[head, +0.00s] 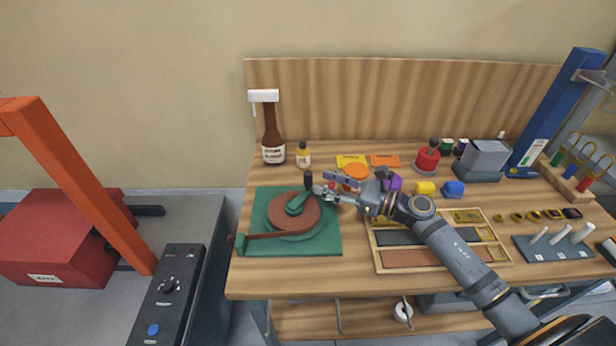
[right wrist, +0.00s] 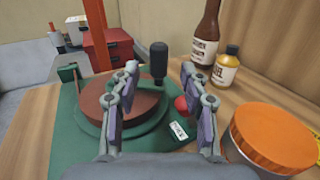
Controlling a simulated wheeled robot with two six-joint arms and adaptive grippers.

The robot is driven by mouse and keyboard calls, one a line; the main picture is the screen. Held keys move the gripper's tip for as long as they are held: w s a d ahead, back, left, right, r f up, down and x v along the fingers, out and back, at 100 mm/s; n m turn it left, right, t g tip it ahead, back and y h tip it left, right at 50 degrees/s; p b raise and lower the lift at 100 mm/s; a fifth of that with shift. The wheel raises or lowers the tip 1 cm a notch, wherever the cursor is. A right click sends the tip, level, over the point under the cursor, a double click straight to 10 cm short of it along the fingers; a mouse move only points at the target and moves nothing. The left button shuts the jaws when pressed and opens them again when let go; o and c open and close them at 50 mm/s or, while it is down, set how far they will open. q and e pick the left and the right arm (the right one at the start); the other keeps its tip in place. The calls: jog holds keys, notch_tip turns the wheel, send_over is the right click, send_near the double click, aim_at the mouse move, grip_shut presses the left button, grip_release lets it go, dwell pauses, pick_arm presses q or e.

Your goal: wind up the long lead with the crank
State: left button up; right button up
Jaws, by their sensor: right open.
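The winder is a green base plate (head: 325,240) on the wooden bench, with a brown reel (head: 303,220) on it. A green crank arm (head: 297,204) lies across the reel and carries an upright black handle (head: 308,180). A brown strip, apparently the lead (head: 270,236), runs from the reel's front to a green post (head: 239,243) at the left corner. My right gripper (head: 318,191) is open beside the handle. In the right wrist view the black handle (right wrist: 158,62) shows between and beyond the open fingers (right wrist: 160,88), with no clear contact. My left gripper is out of view.
A brown bottle (head: 273,135) and a small bottle (head: 303,154) stand behind the winder. An orange-lidded jar (right wrist: 270,135) and a red ball (right wrist: 182,104) are close to my right gripper. A wooden tray (head: 440,262) lies to the right, under my right arm.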

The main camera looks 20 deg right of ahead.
aim_at(308, 178)
jog(key=x, duration=0.1)
jog(key=p+x, duration=0.1)
jog(key=x, duration=0.3)
jog(key=shift+r+p, duration=0.25)
jog(key=shift+p, duration=0.1)
jog(key=shift+w+a+f, duration=0.15)
jog(key=shift+w+a, duration=0.1)
jog(key=shift+a, duration=0.05)
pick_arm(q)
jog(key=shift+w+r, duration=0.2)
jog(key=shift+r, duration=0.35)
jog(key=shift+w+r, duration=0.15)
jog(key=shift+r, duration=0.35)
pick_arm(e)
jog(key=shift+c, duration=0.8)
grip_shut()
